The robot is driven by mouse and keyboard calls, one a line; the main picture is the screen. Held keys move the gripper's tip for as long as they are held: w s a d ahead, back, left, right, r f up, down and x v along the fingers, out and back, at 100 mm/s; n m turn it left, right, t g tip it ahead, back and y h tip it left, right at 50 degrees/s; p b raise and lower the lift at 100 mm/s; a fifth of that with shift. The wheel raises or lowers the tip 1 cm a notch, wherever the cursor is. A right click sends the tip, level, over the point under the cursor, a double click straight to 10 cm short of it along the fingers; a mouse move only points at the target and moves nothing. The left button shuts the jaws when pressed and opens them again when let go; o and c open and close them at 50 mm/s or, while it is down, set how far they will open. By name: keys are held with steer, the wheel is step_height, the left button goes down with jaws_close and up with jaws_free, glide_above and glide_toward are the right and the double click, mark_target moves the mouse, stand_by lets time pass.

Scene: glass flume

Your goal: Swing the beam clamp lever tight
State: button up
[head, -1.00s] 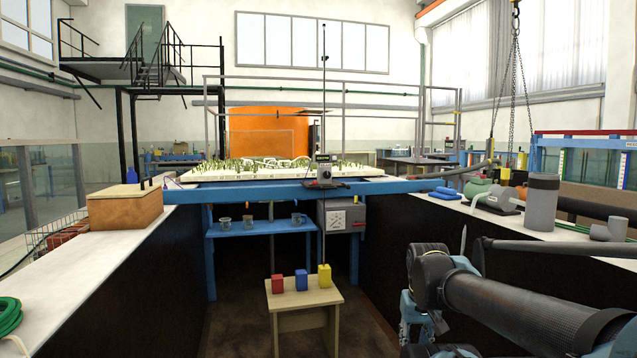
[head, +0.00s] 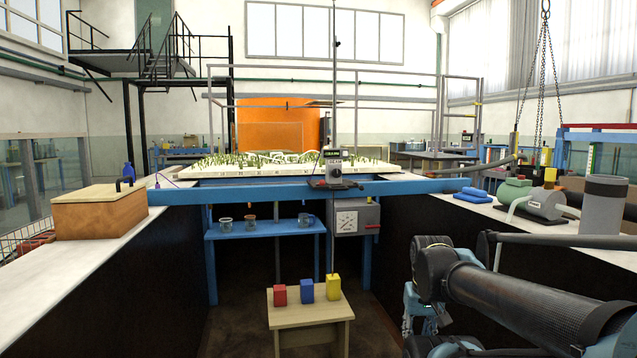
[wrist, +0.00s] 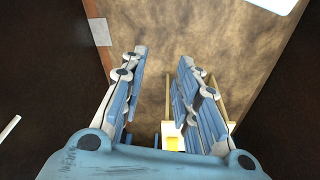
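The blue beam (head: 410,187) spans the two flume walls. A point gauge carriage (head: 333,168) with a tall thin rod stands clamped on it, right of the beam's middle. A small dark piece with a reddish end (head: 348,185) at the carriage's foot may be the clamp lever; it is too small to tell its position. In the wrist view my gripper (wrist: 163,60) is open and empty, its two blue fingers spread over the brown floor. In the head view my arm is at the lower right, well short of the beam. The lever does not show in the wrist view.
A small wooden stool (head: 308,319) with red, blue and yellow blocks stands in the channel below the beam. A wooden box (head: 100,212) sits on the left wall top. A pump (head: 543,204) and grey cylinder (head: 603,206) stand on the right wall top.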

steer(key=w+a+r+n+t, duration=0.1)
steer(key=w+r+t, duration=0.2)
steer(key=w, duration=0.6)
steer(key=w+a+r+t, duration=0.2)
steer(key=w+r+t, duration=0.15)
steer(key=w, duration=0.45)
steer(key=n+t+y, duration=0.6)
steer(key=t+y, duration=0.3)
steer(key=t, duration=0.3)
glide_toward(321, 184)
steer(key=x, duration=0.5)
steer(key=f+x, duration=0.1)
steer(key=x, duration=0.5)
steer(key=w+x, duration=0.1)
steer(key=x, duration=0.5)
steer(key=shift+w+d+f, duration=0.15)
steer(key=shift+d+f, duration=0.2)
steer(key=shift+d, duration=0.05)
steer(key=shift+c, duration=0.6)
jaws_close()
